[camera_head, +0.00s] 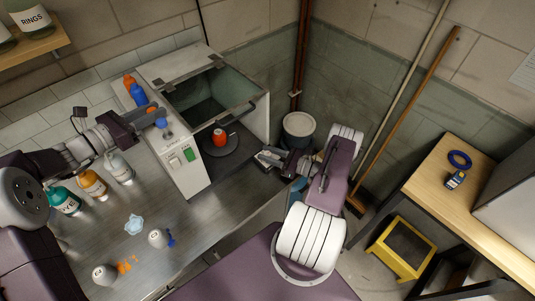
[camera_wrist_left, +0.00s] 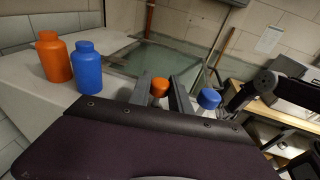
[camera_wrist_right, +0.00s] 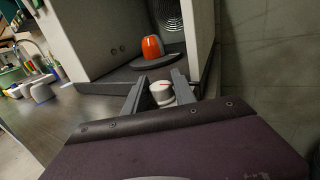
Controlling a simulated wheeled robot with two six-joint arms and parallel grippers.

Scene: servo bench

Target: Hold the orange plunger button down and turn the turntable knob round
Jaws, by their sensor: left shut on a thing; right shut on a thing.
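The orange plunger button (camera_wrist_left: 159,86) is between the fingertips of my left gripper (camera_wrist_left: 162,93) in the left wrist view. In the head view my left gripper (camera_head: 152,115) is at the top of the white machine (camera_head: 183,172); whether the button is pressed down is hard to tell. The turntable knob (camera_wrist_right: 162,92), white with a red mark, sits between the fingers of my right gripper (camera_wrist_right: 158,97), low at the machine's front edge. In the head view my right gripper (camera_head: 266,157) hides the knob.
A blue button (camera_wrist_left: 208,98) is beside the orange one. Orange (camera_wrist_left: 53,57) and blue (camera_wrist_left: 88,67) bottles stand on the machine top, near the glass lid (camera_head: 213,92). Several bottles and small parts are on the metal bench (camera_head: 190,225). A grey bin (camera_head: 299,127) stands behind my right arm.

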